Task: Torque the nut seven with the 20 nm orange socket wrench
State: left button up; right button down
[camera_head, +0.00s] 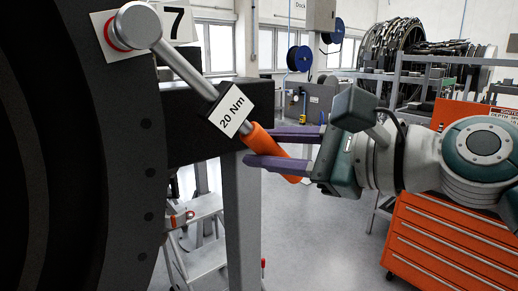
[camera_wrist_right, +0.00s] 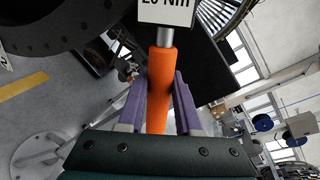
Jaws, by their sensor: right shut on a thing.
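The socket wrench (camera_head: 188,71) has a silver shaft, a "20 Nm" tag (camera_head: 231,109) and an orange handle, which also shows in the right wrist view (camera_wrist_right: 160,85). Its round head (camera_head: 138,25) covers nut seven at the "7" label (camera_head: 177,22); a red ring shows at the head's edge. I cannot tell how fully the head is seated. The wrench slants down to the right. My right gripper (camera_head: 280,152) has its purple fingers shut around the orange handle. My left gripper is not in view.
The dark round engine casing (camera_head: 110,150) fills the left side. A black beam on a grey post (camera_head: 240,215) stands behind the wrench. An orange tool cabinet (camera_head: 440,250) is at the lower right. Open floor (camera_head: 325,240) lies between post and cabinet.

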jog(key=shift+w+a+r, duration=0.1)
jog(key=shift+w+a, duration=0.1)
jog(key=shift+w, duration=0.1)
dwell(0.6)
jog(key=shift+s+a+f+m, duration=0.5)
jog(key=shift+a+f, duration=0.15)
jog(key=shift+f, duration=0.05)
jog(key=shift+b, duration=0.3)
jog(key=shift+s+a+f+m+y, duration=0.4)
jog(key=shift+s+a+f+m, duration=0.1)
jog(key=shift+a+f+m, duration=0.15)
jog(key=shift+a, duration=0.15)
